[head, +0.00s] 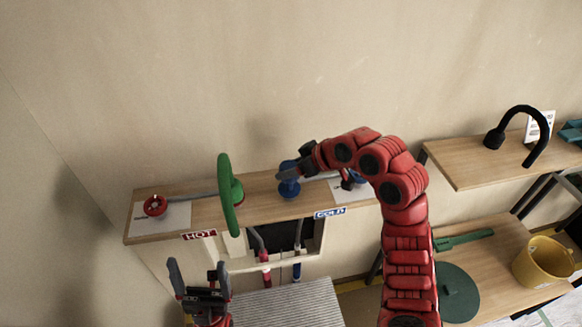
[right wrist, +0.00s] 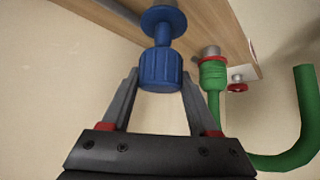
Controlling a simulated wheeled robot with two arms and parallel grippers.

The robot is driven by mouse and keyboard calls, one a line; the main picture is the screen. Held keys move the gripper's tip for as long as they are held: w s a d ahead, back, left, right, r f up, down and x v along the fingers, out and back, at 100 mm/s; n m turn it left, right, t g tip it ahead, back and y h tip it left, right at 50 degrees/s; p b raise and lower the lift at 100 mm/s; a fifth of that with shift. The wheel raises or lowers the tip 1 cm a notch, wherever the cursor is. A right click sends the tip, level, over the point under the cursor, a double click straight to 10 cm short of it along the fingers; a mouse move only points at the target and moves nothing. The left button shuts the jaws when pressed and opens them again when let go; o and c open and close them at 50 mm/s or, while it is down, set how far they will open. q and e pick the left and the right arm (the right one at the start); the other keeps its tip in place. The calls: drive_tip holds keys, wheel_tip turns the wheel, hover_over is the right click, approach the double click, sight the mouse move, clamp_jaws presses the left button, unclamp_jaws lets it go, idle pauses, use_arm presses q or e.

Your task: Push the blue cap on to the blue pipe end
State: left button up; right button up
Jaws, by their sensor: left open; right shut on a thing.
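The ribbed blue cap (right wrist: 160,72) sits between the fingers of my right gripper (right wrist: 160,82) in the right wrist view. A narrower blue neck joins it to a round blue flange (right wrist: 163,17) by the wooden shelf. I cannot tell how far the cap sits on the blue pipe end. In the head view, the blue parts (head: 289,188) stand on the shelf, and my right gripper (head: 284,174) is shut at their top, partly hiding them. My left gripper (head: 198,268) is open and empty, low at the left, in front of the shelf.
A curved green pipe (head: 226,195) stands left of the blue parts. The wooden shelf (head: 260,208) has HOT and COLD signs, a red valve (head: 155,205) and a blue valve (head: 353,179). A yellow bucket (head: 543,262) stands on the lower right table.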

sight(297, 178)
drive_tip(key=shift+b, duration=0.45)
idle(0.5)
idle(0.7)
drive_tip(key=shift+b, duration=0.5)
drive_tip(key=shift+f+b, duration=1.6)
drive_tip(key=shift+f, duration=0.55)
drive_tip(key=o, duration=1.4)
